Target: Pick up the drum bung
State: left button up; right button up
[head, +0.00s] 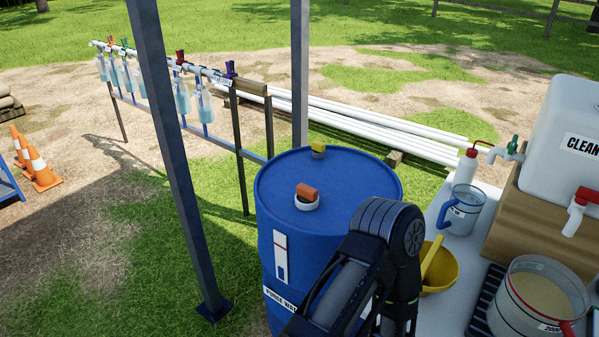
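A blue drum (276,231) stands upright on the grass in the middle, with a label at its front that begins "PURGE WAT". On its lid, towards the front, an orange-red bung (308,190) sits at a white ring (307,204). A smaller yellow cap (318,147) sits near the back rim of the lid. I cannot tell for sure which is the drum bung; the orange-red piece looks most like it. A dark bent arm link of mine hides the drum's lower right side. No gripper fingers show.
A table (456,248) at the right holds a blue-handled jug (464,212), a yellow bowl (440,270), a wash bottle (466,168), a large jug (537,300) and a white tank (565,125). A blue-grey post (180,150) rises left of the drum, before a bottle rack (200,125).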

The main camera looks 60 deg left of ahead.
aim_at(308, 195)
jog(key=k+j, duration=0.1)
jog(key=j, duration=0.25)
jog(key=k+j, duration=0.1)
jog(key=j, duration=0.25)
jog(key=k+j, duration=0.1)
jog(key=j, duration=0.3)
jog(key=k+j, duration=0.1)
jog(key=j, duration=0.25)
jog(key=k+j, duration=0.1)
jog(key=j, duration=0.25)
